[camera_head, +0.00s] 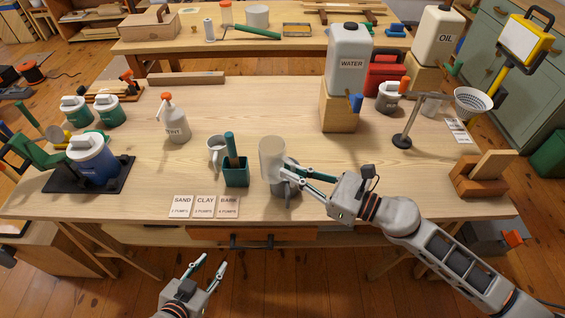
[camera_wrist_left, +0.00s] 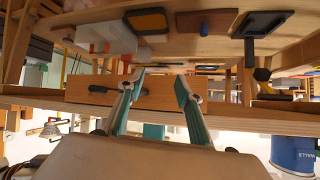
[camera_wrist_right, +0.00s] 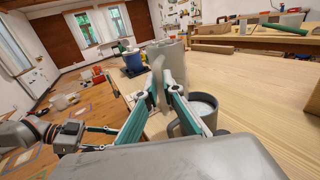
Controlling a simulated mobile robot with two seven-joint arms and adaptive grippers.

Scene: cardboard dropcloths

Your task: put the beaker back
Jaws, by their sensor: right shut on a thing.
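The beaker (camera_head: 272,158), a pale grey cup, is held in my right gripper (camera_head: 290,172) above the near middle of the table. It looks roughly upright. In the right wrist view the beaker (camera_wrist_right: 166,66) stands between the two fingers, its lower part partly hidden by them. A dark grey mug (camera_wrist_right: 194,118) with pale contents stands on the table just beside the fingers; in the head view it is mostly hidden behind the beaker and gripper. My left gripper (camera_head: 211,262) is open and empty in front of the table's near edge, below the tabletop.
Left of the beaker stand a green holder (camera_head: 236,177) and a white mug (camera_head: 214,146). Label cards (camera_head: 204,207) lie at the near edge. A spray bottle (camera_head: 177,127), a water jug (camera_head: 348,62) on a wooden block and a lamp-like stand (camera_head: 402,140) stand farther back. The table's centre is clear.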

